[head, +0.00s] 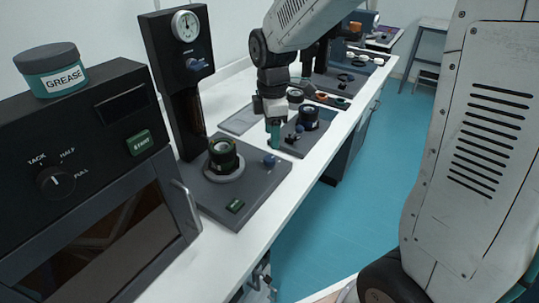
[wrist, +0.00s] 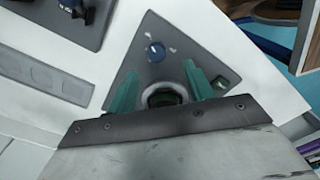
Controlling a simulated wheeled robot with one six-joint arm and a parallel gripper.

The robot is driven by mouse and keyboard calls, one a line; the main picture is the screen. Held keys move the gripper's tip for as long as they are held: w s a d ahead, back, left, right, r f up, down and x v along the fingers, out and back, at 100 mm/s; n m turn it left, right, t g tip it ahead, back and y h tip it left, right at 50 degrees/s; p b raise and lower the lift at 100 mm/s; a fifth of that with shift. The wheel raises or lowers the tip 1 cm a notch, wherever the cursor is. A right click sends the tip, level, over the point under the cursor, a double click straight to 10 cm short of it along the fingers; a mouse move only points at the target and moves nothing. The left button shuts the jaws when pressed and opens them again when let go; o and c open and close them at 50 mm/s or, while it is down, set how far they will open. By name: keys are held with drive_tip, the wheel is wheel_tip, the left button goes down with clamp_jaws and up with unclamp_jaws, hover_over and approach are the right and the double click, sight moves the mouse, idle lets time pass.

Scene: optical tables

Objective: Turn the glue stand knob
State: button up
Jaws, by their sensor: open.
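A dark stand with a round gauge (head: 186,25) rises at the left of the bench. A blue knob (head: 197,64) sits on its upright panel. Its grey base plate (head: 222,192) carries a second small blue knob (head: 270,159), which also shows in the wrist view (wrist: 155,51) with small marks beside it. No label shows which one is the glue stand knob. My gripper (head: 274,134) hangs beyond the plate, with teal fingers pointing down. In the wrist view my gripper (wrist: 160,72) is open and empty, its fingers apart, with the base knob beyond the fingertips.
A dark lens barrel (head: 223,153) stands in a ring on the base plate, near a green button (head: 235,206). A black oven (head: 90,185) with a grease jar (head: 50,70) is at the left. Another plate with parts (head: 307,118) lies behind my gripper. Blue floor is open at right.

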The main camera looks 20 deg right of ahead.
sight(270, 158)
drive_tip(key=shift+w+a+f+n, duration=0.1)
drive_tip(key=shift+w+f+n, duration=0.25)
drive_tip(key=shift+f, duration=0.15)
drive_tip(key=shift+w+f, duration=0.1)
drive_tip(key=shift+f, duration=0.25)
wheel_tip(270, 158, down, 7)
drive_tip(key=shift+f, duration=0.1)
drive_tip(key=shift+c, duration=0.3)
drive_tip(key=c, duration=0.9)
